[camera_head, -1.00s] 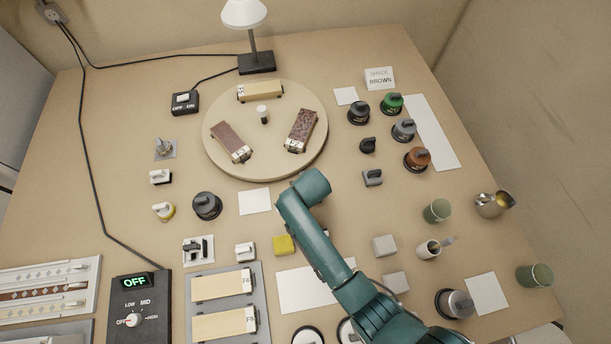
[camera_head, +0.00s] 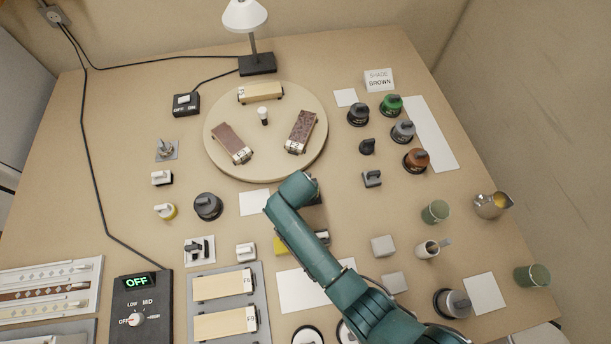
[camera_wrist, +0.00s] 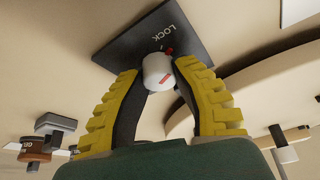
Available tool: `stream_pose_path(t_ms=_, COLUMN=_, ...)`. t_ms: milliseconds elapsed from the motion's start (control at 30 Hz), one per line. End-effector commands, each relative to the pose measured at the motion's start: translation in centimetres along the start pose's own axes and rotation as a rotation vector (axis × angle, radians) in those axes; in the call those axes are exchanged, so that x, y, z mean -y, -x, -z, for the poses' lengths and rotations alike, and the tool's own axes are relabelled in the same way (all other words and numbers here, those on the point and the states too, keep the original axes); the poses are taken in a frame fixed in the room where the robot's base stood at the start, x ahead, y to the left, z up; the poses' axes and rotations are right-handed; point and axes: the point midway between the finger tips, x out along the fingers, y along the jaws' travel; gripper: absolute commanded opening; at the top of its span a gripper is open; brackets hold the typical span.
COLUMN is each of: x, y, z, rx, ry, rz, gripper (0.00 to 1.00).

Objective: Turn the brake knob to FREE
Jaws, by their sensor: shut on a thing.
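The brake knob (camera_wrist: 157,72) is a white round cap with a red mark, seen in the wrist view. It stands at a black plate (camera_wrist: 150,40) lettered LOCK, with a small red mark near the lettering. My gripper (camera_wrist: 156,78) has its yellow ridged fingers on either side of the knob and is shut on it. I see no FREE lettering. In the head view my arm covers the knob and my gripper; a dark edge that may be the plate (camera_head: 315,193) shows right of the arm.
A round turntable (camera_head: 225,165) with several wagon-like blocks lies behind my arm. A yellow block (camera_head: 279,245) is partly covered by the arm. Several knobs stand to the right, including an orange one (camera_head: 416,158). A white sheet (camera_head: 254,202) lies to the left.

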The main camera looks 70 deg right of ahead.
Motion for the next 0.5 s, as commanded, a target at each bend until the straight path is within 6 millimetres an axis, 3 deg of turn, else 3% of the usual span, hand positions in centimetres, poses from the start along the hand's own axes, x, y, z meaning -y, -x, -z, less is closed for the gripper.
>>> stream_pose_path(t_ms=500, x=0.06, y=-0.39, z=-0.18, rx=0.002, ry=-0.450, rz=-0.189, gripper=0.00)
